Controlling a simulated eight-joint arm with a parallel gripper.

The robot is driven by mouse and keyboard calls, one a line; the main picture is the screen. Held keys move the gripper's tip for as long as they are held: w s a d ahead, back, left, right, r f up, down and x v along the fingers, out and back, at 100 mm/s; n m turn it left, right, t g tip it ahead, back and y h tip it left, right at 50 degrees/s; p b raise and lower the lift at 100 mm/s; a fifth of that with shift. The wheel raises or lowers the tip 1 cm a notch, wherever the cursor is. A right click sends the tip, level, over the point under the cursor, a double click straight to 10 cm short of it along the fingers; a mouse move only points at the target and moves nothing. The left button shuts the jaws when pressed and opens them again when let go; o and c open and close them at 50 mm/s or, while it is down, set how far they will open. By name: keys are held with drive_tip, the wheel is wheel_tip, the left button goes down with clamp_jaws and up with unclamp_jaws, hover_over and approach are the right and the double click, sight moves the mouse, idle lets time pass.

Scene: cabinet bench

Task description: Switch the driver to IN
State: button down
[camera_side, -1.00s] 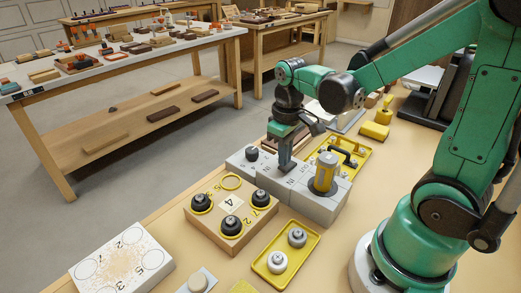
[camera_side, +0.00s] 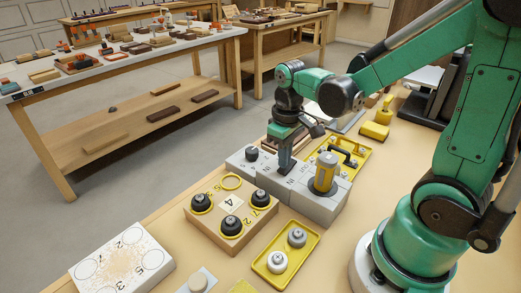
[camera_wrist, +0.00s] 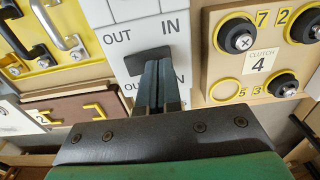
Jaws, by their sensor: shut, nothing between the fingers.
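A grey panel block (camera_wrist: 118,48) carries the printed words OUT and IN, which read clearly in the wrist view; it also shows in the side view (camera_side: 270,178). A dark piece (camera_wrist: 143,62), a slot or a switch, lies in its face below those words. My gripper (camera_wrist: 160,64) is shut and empty, its fingertips at the right part of this dark piece; I cannot tell whether they touch it. The fingers hide part of a second row of lettering. In the side view, my gripper (camera_side: 286,169) points down onto the block behind the IN label.
A yellow cylinder (camera_side: 325,172) stands on the adjoining grey block. A dark knob (camera_side: 251,154) is at the left. The wooden clutch board (camera_side: 232,203) with black knobs and a yellow tray (camera_side: 286,259) are in front.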

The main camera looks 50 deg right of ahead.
drive_tip(key=shift+r, duration=3.15)
drive_tip(key=shift+s+a+r+t, duration=0.1)
drive_tip(key=shift+a+r+t, duration=0.05)
drive_tip(key=shift+a+t, duration=1.45)
drive_tip(key=shift+s+a+r+t, duration=0.1)
drive_tip(key=shift+a+t, duration=1.1)
drive_tip(key=shift+t, duration=0.8)
